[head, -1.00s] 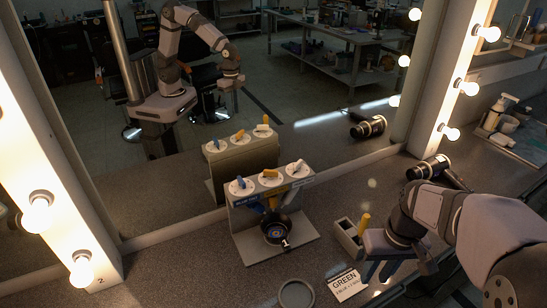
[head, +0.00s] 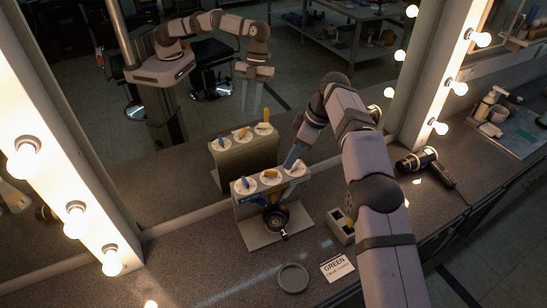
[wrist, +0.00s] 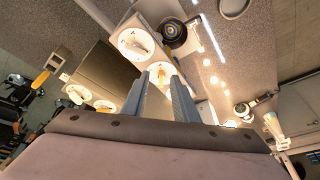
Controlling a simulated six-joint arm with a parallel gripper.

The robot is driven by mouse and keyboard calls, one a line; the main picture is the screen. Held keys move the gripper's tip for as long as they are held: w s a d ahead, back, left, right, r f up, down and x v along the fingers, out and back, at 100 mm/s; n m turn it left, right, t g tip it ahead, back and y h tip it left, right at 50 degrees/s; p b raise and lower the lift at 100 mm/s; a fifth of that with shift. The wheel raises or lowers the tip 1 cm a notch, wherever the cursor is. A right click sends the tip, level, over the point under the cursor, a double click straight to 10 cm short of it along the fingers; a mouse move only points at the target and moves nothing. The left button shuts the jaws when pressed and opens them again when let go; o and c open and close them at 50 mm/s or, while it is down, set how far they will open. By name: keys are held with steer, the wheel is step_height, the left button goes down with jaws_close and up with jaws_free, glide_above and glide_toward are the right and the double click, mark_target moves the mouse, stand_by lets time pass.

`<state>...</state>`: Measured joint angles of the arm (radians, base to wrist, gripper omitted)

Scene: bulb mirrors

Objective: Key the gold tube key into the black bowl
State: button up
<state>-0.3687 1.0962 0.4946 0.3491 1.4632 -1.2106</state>
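The gold tube key (head: 270,174) is the yellow lever on the middle white dial of a grey stand. The black bowl (head: 277,218) stands on the stand's base, below the dials; the wrist view shows coloured rings inside the bowl (wrist: 173,31). My gripper (head: 293,158) is at the stand's right end, over the right dial, which it partly hides. In the wrist view my gripper's fingers (wrist: 160,78) are apart, with a dial and its lever between them. I cannot tell whether they touch the lever.
A large mirror behind the stand reflects it and my arm. A grey ring-shaped dish (head: 293,278) and a card reading GREEN (head: 337,268) lie in front. A small grey box (head: 338,228) is right of the stand, partly behind my arm.

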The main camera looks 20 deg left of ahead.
mark_target(271, 171)
steer(key=shift+s+a+f+n+p, duration=0.2)
steer(key=shift+a+f+n, duration=0.15)
steer(key=shift+a+f, duration=0.6)
steer(key=shift+s+a+f+n+p, duration=0.15)
steer(key=shift+a+f+n, duration=0.15)
steer(key=shift+a+f, duration=0.6)
steer(key=shift+s+a+f+n+p, duration=0.2)
steer(key=shift+a+f+n, duration=0.15)
steer(key=shift+a+f, duration=0.6)
jaws_close()
